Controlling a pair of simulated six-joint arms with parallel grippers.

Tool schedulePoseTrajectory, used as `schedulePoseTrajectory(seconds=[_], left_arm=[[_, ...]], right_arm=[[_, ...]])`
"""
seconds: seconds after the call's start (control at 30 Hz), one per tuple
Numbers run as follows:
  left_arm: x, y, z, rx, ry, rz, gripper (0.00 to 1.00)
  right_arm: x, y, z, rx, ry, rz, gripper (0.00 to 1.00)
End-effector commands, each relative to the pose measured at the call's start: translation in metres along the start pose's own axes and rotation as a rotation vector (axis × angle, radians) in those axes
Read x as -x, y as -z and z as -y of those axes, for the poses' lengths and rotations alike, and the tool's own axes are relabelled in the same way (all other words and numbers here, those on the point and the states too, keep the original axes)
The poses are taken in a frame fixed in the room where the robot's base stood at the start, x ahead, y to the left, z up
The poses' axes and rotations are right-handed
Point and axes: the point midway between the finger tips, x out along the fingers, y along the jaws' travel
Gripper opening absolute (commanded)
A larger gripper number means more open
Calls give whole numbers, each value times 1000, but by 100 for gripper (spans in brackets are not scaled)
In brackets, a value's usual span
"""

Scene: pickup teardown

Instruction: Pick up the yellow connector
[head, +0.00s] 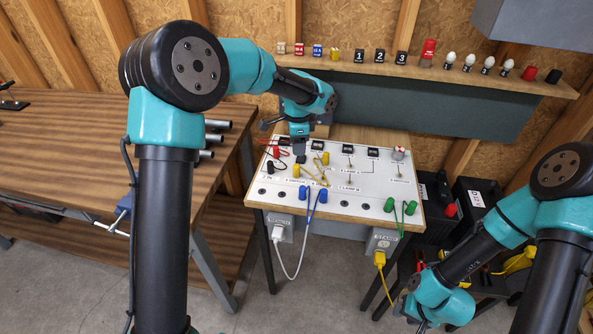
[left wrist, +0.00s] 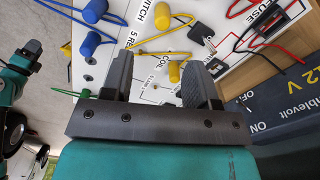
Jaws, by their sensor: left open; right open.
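Two yellow connectors joined by a yellow wire are on the white panel. One yellow connector (head: 325,158) is right of my left gripper in the head view; the other (head: 296,171) is just below it. In the left wrist view, one yellow connector (left wrist: 174,72) appears between the open fingers, nearer the right finger; another (left wrist: 185,5) is at the top edge. My left gripper (head: 300,151) is open above the panel, and its fingers also show in the wrist view (left wrist: 155,62). My right gripper (head: 422,321) is open, low at the bottom right, away from the panel.
The white panel (head: 340,204) also holds blue connectors (head: 303,193), green connectors (head: 390,204), red and black leads. A shelf with small items is behind; a wooden workbench (head: 60,150) is left.

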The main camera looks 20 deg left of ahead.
Motion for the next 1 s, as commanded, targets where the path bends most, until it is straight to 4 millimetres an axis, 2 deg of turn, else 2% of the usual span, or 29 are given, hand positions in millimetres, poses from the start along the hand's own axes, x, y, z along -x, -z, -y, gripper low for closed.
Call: schedulePoseTrajectory(seconds=[0.2,0.33,0.77,0.87,1.0], left_arm=[[-38,0,0,-1,-2,1,54],[-54,0,0,1,-1,0,54],[-60,0,0,0,0,0,54],[-66,-1,1,0,0,0,54],[-83,-3,2,0,-2,0,54]], right_arm=[[0,0,0,0,0,0,43],[0,0,0,0,0,0,43],[0,0,0,0,0,0,43],[0,0,0,0,0,0,43],[0,0,0,0,0,0,43]])
